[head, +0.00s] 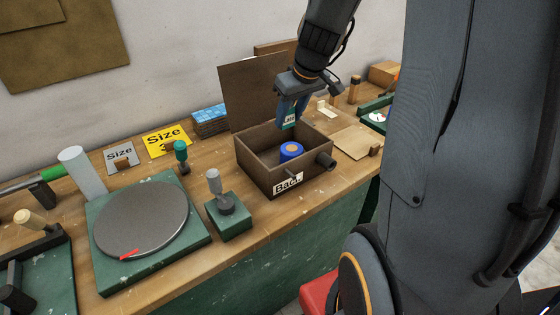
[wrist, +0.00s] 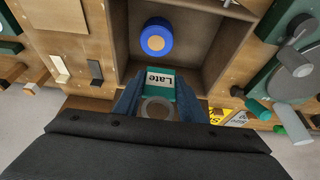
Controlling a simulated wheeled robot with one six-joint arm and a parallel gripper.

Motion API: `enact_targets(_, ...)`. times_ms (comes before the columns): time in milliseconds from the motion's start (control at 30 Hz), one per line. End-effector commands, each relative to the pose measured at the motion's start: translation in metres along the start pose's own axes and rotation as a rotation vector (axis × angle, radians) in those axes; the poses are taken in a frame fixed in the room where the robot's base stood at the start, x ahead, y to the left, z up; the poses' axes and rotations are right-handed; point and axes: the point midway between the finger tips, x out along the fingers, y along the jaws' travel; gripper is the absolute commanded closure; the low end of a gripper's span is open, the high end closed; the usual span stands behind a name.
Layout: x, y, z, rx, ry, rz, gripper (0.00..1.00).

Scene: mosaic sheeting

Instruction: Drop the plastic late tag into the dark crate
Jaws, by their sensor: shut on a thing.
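The late tag (wrist: 160,80) is a teal piece with a white band reading "Late". My gripper (head: 290,112) is shut on it, and the tag (head: 290,118) hangs between the blue fingers in the head view. The fingers (wrist: 158,100) flank it in the wrist view.
A green block with a grey-knobbed lever (head: 228,216) and a round grey turntable (head: 140,218) stand left of the crate. The raised lid (head: 252,90) stands behind the opening. Yellow "Size" card (head: 167,139) lies behind.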

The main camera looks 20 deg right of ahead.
Motion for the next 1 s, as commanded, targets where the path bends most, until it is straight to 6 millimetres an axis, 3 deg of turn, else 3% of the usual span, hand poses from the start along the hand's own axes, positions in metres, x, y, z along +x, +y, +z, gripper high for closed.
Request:
enact_targets(333,0.006,0.000,0.003,0.000,0.000,0.000,0.84)
enact_targets(367,0.006,0.000,0.003,0.000,0.000,0.000,0.62)
enact_targets(500,0.006,0.000,0.003,0.000,0.000,0.000,0.41)
enact_targets(800,0.005,0.000,0.003,0.000,0.001,0.000,0.41)
enact_targets(1000,-0.014,0.001,0.002,-0.001,0.004,0.002,0.41)
